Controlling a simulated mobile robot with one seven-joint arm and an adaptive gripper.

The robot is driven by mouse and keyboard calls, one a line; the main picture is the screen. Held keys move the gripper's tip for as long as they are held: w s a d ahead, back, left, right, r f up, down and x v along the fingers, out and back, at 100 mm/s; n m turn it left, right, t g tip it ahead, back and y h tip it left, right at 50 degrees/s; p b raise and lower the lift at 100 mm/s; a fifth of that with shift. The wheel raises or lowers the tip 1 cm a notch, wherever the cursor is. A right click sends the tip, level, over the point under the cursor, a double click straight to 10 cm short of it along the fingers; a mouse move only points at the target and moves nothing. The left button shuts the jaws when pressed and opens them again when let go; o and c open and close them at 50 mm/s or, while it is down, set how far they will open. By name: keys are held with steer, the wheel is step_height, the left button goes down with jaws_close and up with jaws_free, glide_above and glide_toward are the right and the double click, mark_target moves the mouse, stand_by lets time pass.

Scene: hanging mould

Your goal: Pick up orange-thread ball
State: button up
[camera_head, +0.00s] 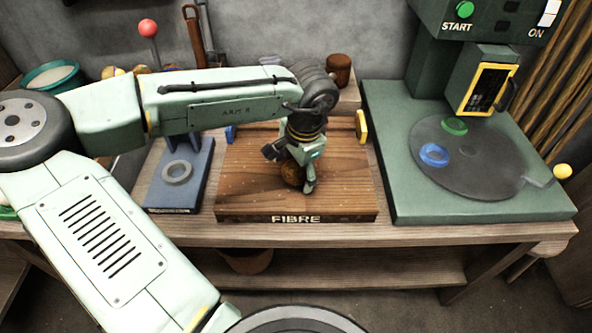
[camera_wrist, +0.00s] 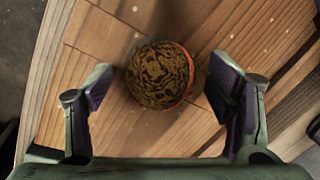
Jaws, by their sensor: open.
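The ball (camera_wrist: 158,75) is brown with dark wavy markings and an orange edge on its right side in the wrist view. It rests on the wooden board marked FIBRE (camera_head: 240,190). In the head view the ball (camera_head: 292,173) is partly hidden behind my gripper (camera_head: 290,172). My gripper is open, with one finger on each side of the ball. In the wrist view my gripper (camera_wrist: 165,92) shows gaps between both purple-lined pads and the ball, and the ball lies slightly beyond the fingertips.
A blue stand with a grey ring (camera_head: 177,172) is left of the board. A green machine (camera_head: 390,185) with a round plate, a green ring (camera_head: 454,126) and a blue ring (camera_head: 433,155) stands to the right. A brown jar (camera_head: 338,70) is behind the board.

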steer(key=shift+c, duration=0.6)
steer(key=c, duration=1.2)
steer(key=shift+r, duration=0.1)
